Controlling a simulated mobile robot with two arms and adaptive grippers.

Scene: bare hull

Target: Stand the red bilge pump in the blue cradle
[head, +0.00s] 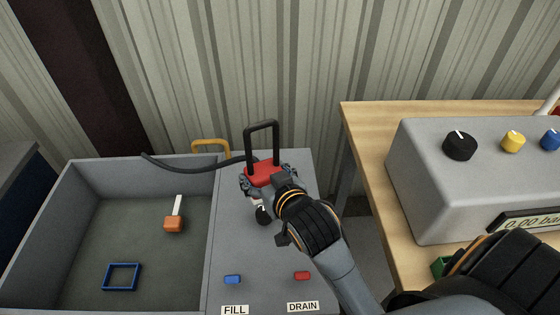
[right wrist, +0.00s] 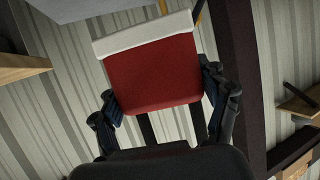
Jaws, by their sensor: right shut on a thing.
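The red bilge pump (head: 264,172) has a black loop handle on top and a pale base band, which shows in the right wrist view (right wrist: 142,35). My right gripper (head: 268,180) is shut on the pump, with a finger on each side of the red body in the right wrist view (right wrist: 165,97). It holds the pump roughly upright over the grey panel, right of the basin. The blue cradle (head: 107,276) is an empty square frame on the basin floor, at the lower left and well apart from the pump. My left gripper is not in view.
The grey basin (head: 213,225) also holds an orange block with a white stem (head: 174,224). A dark hose (head: 190,168) runs over its rim to the pump. The panel has blue (head: 232,279) and red (head: 302,275) buttons. A wooden bench (head: 372,150) with a grey console stands right.

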